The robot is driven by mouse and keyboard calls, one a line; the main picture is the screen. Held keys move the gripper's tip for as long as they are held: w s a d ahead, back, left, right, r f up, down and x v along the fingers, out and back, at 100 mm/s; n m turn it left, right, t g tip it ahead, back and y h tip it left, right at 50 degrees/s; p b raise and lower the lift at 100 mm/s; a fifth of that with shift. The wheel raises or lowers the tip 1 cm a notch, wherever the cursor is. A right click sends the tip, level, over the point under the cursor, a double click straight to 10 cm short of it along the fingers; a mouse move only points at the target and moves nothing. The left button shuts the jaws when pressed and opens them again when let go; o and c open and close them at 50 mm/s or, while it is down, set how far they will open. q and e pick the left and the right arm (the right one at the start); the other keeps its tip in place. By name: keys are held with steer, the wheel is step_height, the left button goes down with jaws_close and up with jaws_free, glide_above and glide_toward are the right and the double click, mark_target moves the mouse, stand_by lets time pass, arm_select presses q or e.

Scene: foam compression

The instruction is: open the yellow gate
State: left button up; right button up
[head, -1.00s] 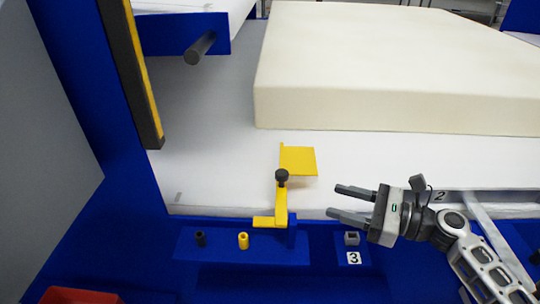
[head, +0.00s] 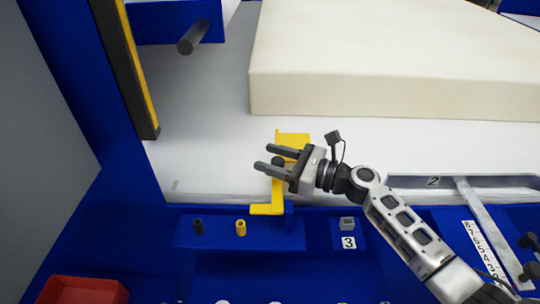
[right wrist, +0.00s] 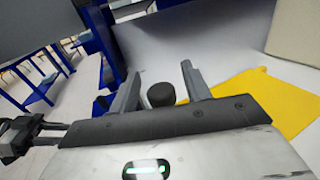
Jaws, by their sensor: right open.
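The yellow gate (head: 294,138) stands at the front edge of the white work surface, with its flat plate to the back and a yellow arm running down to a blue mount. Its dark round knob shows in the right wrist view (right wrist: 161,94), between the two fingers. My right gripper (head: 272,157) is open and over the gate's arm at the knob, hiding part of the gate in the head view. Whether the fingers touch the knob I cannot tell. In the right wrist view the gate's yellow plate (right wrist: 265,98) lies to the right of the fingers. My left gripper is not in view.
A large cream foam block (head: 380,65) lies behind the gate. A black peg (head: 198,226) and a yellow peg (head: 241,228) stand on the blue ledge in front. A red bin (head: 85,290) is at the lower left. A grey rod (head: 193,37) juts out at upper left.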

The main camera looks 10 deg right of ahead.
steer(key=shift+w+a, duration=0.25)
steer(key=shift+a, duration=0.05)
jaws_close()
steer(key=shift+s+r, duration=0.1)
steer(key=shift+r, duration=0.05)
